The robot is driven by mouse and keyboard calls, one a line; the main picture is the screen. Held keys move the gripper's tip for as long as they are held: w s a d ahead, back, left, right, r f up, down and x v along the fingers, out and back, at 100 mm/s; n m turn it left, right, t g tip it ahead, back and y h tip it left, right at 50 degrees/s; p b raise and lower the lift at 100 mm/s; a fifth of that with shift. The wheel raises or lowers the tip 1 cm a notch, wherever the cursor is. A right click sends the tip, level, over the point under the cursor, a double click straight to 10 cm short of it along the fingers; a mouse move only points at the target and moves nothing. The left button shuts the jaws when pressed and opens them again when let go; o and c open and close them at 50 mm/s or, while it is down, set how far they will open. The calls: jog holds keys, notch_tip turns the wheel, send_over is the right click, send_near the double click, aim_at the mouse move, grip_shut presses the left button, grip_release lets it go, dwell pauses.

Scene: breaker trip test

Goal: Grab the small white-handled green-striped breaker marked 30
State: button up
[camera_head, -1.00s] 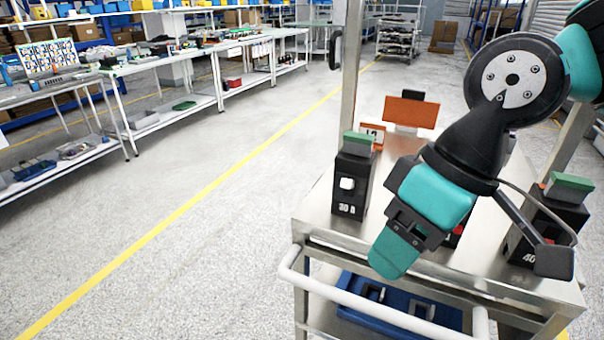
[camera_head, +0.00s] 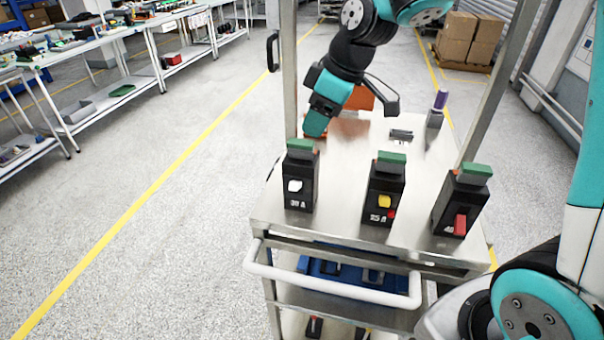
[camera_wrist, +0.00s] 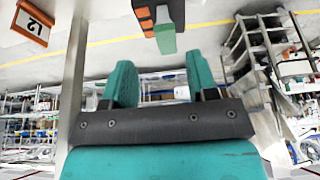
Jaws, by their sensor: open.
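The breaker marked 30 A (camera_head: 299,178) stands upright at the left of the cart top. It is black with a white handle and a green strip on top. My gripper (camera_head: 315,127) is just above and behind it in the head view, pointing down, apart from it as far as I can tell. In the wrist view my gripper (camera_wrist: 160,85) has its two teal fingers spread with nothing between them. A black body with orange parts and a green tip (camera_wrist: 163,25) shows beyond the fingers; its marking is not visible there.
A yellow-handled breaker marked 25 A (camera_head: 384,190) stands in the middle and a red-handled one (camera_head: 460,203) at the right. A cart post (camera_head: 289,70) rises near my gripper. A purple-topped item (camera_head: 438,105) stands behind.

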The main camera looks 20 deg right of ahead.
aim_at(302, 142)
jog(key=shift+w+a+f, duration=0.1)
jog(key=shift+a+f, duration=0.15)
jog(key=shift+f, duration=0.45)
jog(key=p+x, duration=0.1)
jog(key=x, duration=0.1)
jog(key=a+p+x, duration=0.1)
jog(key=x, duration=0.1)
jog(key=shift+a+f, duration=0.1)
jog(key=shift+f, duration=0.4)
grip_shut()
jog(key=shift+r, duration=0.1)
